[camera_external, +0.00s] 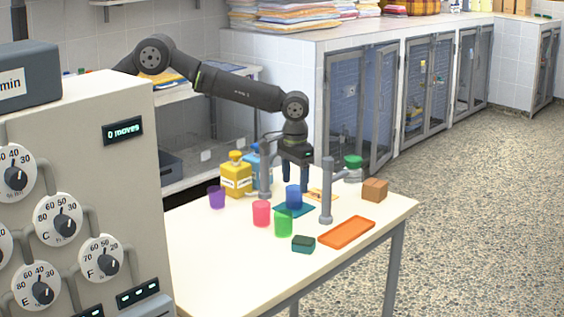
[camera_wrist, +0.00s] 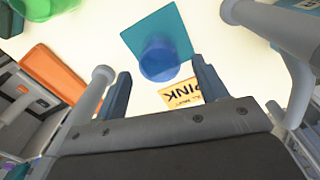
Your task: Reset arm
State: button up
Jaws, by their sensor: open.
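My gripper (camera_external: 296,183) hangs above the white table (camera_external: 215,250), fingers pointing down, open and empty. A blue cup (camera_external: 293,197) stands on a teal square mat (camera_external: 283,212) close to the fingertips. In the wrist view the blue cup (camera_wrist: 159,60) lies just beyond my open gripper (camera_wrist: 160,74), not between the fingers. The teal mat (camera_wrist: 143,33) is under it. My arm reaches in from the upper left, bent at the elbow.
Grey posts (camera_external: 326,195) (camera_external: 265,170) stand either side of my gripper. Pink (camera_external: 261,214), green (camera_external: 283,224) and purple (camera_external: 216,198) cups, a yellow bottle (camera_external: 236,178), brown box (camera_external: 374,190), orange tray (camera_external: 346,232) and teal block (camera_external: 303,244) are around. A dial panel (camera_external: 120,170) fills the left.

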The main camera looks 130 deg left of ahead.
aim_at(294, 196)
notch_tip(294, 196, down, 6)
jog(key=shift+r, duration=2.1)
